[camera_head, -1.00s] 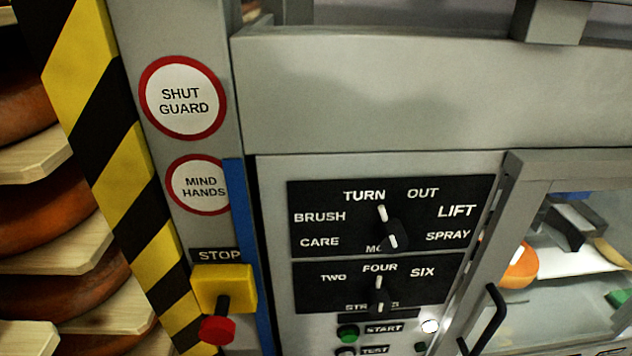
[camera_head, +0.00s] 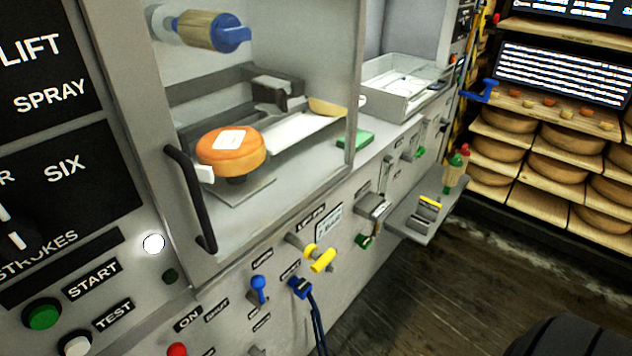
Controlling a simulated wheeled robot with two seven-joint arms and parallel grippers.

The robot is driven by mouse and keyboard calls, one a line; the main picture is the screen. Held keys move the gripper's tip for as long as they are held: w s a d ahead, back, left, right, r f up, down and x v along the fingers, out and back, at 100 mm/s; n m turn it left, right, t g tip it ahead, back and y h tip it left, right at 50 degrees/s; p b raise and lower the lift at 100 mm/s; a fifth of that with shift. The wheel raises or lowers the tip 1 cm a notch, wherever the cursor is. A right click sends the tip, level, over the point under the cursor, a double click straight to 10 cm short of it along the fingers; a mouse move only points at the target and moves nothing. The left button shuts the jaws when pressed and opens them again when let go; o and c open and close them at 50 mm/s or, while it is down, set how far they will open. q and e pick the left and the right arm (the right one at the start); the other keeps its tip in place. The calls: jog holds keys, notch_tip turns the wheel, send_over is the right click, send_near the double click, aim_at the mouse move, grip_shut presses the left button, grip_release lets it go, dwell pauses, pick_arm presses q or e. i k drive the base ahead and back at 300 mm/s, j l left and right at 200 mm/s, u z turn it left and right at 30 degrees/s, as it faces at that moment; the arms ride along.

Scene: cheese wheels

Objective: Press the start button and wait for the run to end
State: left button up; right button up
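The green start button (camera_head: 43,314) is at the lower left of the panel, left of the START label (camera_head: 93,279). A white test button (camera_head: 76,344) sits below it. A round lamp (camera_head: 153,244) right of the START label glows white. Behind the guard door with its black handle (camera_head: 190,199), an orange cheese wheel (camera_head: 231,147) with a white label lies on a small stand. The wheel looks level. Neither gripper is in view.
Blue and yellow levers (camera_head: 320,259) and a red knob (camera_head: 176,350) stick out of the lower front. A small shelf (camera_head: 416,224) juts out farther right. Racks of cheese wheels (camera_head: 558,168) stand at the back right. The wooden floor (camera_head: 440,290) between is mostly clear.

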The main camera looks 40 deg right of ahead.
aim_at(45, 316)
jog(key=l+z, duration=0.55)
jog(key=l, duration=0.25)
jog(key=j+u, duration=0.15)
jog(key=u, duration=1.35)
